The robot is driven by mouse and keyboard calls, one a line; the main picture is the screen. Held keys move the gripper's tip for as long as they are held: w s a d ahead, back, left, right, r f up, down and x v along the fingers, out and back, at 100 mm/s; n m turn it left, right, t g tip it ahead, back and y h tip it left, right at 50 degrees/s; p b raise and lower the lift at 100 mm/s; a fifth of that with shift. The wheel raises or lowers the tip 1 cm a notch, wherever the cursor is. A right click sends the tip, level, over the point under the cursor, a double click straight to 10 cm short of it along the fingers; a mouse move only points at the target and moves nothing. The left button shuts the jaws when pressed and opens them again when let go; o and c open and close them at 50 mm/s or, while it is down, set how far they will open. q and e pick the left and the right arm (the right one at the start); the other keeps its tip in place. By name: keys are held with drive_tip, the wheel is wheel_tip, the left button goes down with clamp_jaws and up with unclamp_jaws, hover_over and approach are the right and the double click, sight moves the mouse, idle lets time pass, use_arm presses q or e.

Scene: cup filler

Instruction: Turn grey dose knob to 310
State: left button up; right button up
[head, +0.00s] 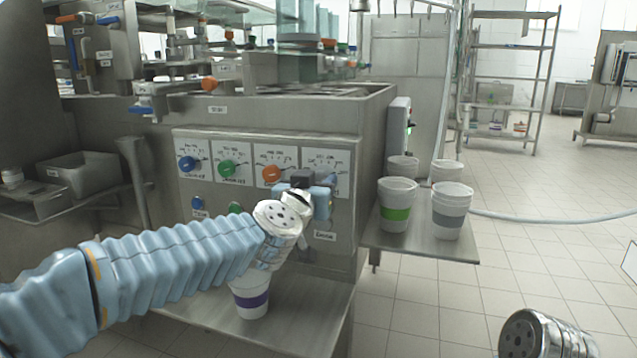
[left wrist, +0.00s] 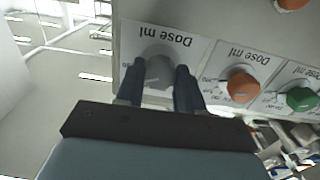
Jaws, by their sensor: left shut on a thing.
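The grey dose knob (left wrist: 159,72) sits on its white "Dose ml" dial plate (left wrist: 190,40) in the left wrist view, with the plate upside down there. My left gripper (left wrist: 160,85) is shut on the knob, one dark finger on each side of it. In the head view my left gripper (head: 308,196) reaches the rightmost dial on the machine's front panel and hides the grey knob. The dial plate's upper part (head: 325,160) shows above it. The knob's pointer and exact reading cannot be made out. My right gripper is not clearly visible; only a metallic arm part shows at the lower right.
Blue (head: 187,164), green (head: 227,168) and orange (head: 271,174) knobs stand left of the grey one. A purple-banded cup (head: 250,296) is on the lower shelf. Several cups, including a green-banded cup (head: 397,205), stand on the side shelf (head: 425,248) at right.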

use_arm(q)
drive_tip(key=n+b, duration=0.3)
drive_tip(key=n, duration=1.8)
drive_tip(key=shift+n, duration=0.4)
drive_tip(key=o, duration=1)
drive_tip(key=shift+o, duration=0.2)
